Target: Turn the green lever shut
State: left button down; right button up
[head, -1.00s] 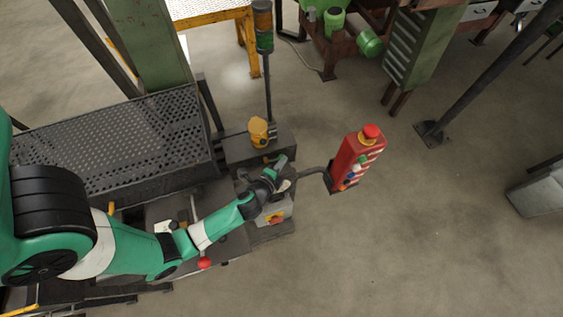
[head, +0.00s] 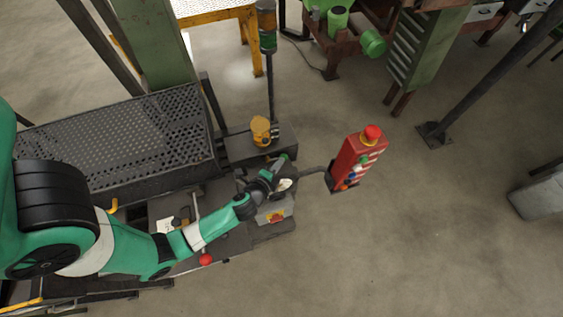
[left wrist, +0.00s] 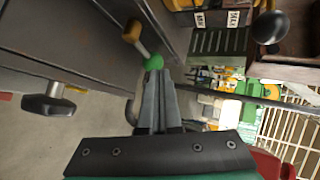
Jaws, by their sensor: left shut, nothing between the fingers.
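The green lever shows in the left wrist view as a green ball knob (left wrist: 153,62) on a short rod that comes from a brass-coloured hub (left wrist: 133,32). My left gripper (left wrist: 157,85) is shut and empty, its fingertips right at the near side of the knob. I cannot tell whether they touch it. In the head view my left gripper (head: 284,184) is over the grey box at the end of the machine. The lever is not clearly made out there. My right gripper is not in view.
A red button pendant (head: 357,158) stands on an arm right of my gripper. A yellow part (head: 261,130) sits on a dark block behind. A red ball knob (head: 206,259) is in front. A dark handle (left wrist: 48,104) and a black ball knob (left wrist: 270,27) flank the lever.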

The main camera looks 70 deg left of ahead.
pick_arm(q)
jog(key=s+d+r+p, duration=0.2)
jog(key=d+r+p, duration=0.4)
jog(key=d+r, duration=0.2)
jog(key=shift+d+r+p, duration=0.25)
jog(key=shift+r+p, duration=0.1)
jog(key=shift+r, duration=0.5)
jog(key=shift+s, duration=0.15)
